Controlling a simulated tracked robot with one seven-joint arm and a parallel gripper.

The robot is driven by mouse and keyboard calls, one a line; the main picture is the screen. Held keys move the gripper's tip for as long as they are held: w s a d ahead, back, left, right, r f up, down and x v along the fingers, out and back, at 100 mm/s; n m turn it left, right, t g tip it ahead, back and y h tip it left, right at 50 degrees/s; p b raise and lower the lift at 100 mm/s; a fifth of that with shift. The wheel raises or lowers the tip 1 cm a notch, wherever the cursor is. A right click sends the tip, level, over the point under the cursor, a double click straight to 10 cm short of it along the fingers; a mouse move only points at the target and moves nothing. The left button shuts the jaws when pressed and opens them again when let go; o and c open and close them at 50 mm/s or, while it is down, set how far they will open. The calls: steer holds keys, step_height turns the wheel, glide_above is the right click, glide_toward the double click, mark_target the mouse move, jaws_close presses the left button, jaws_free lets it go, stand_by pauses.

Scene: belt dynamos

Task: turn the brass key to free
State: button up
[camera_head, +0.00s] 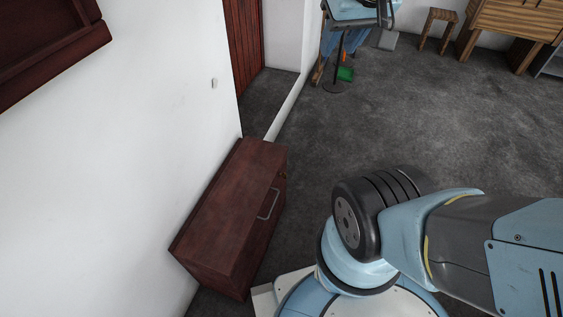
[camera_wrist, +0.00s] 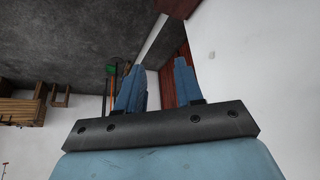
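A dark red-brown wooden cabinet (camera_head: 222,215) stands against the white wall in the head view, with a grey bar handle (camera_head: 268,204) on its front. A small brassy spot (camera_head: 284,177) shows at the far end of that front. It is too small to tell whether it is the brass key or how it is turned. My gripper (camera_wrist: 158,84) shows in the wrist view with its two blue fingers well apart and nothing between them. No key can be made out in the wrist view.
The white wall (camera_head: 120,170) runs along the left, with a red-brown wall unit (camera_head: 50,45) high up. A reddish door (camera_head: 246,45) is beyond the cabinet. Grey floor (camera_head: 430,110) is open to the right. A stool (camera_head: 437,28) and wooden furniture stand at the back.

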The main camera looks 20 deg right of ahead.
steer(key=w+d+f+m+g+y, duration=0.1)
steer(key=w+f+m+g+y, duration=0.15)
steer(key=w+f, duration=0.5)
steer(key=w+d+f+m+g+y, duration=0.2)
steer(key=w+f+g, duration=0.25)
steer(key=w, duration=0.55)
steer(key=w+d+f+m+y, duration=0.3)
steer(key=w+f, duration=0.2)
steer(key=f, duration=0.5)
steer(key=w+d+f+m+y, duration=0.3)
steer(key=w+f, duration=0.1)
steer(key=f, duration=0.5)
steer(key=m+t+y, duration=0.4)
steer(key=m+t, duration=0.8)
steer(key=m, duration=0.3)
glide_toward(284, 175)
steer(key=x, duration=0.8)
steer(key=shift+w+f, duration=0.3)
steer(key=shift+w, duration=0.2)
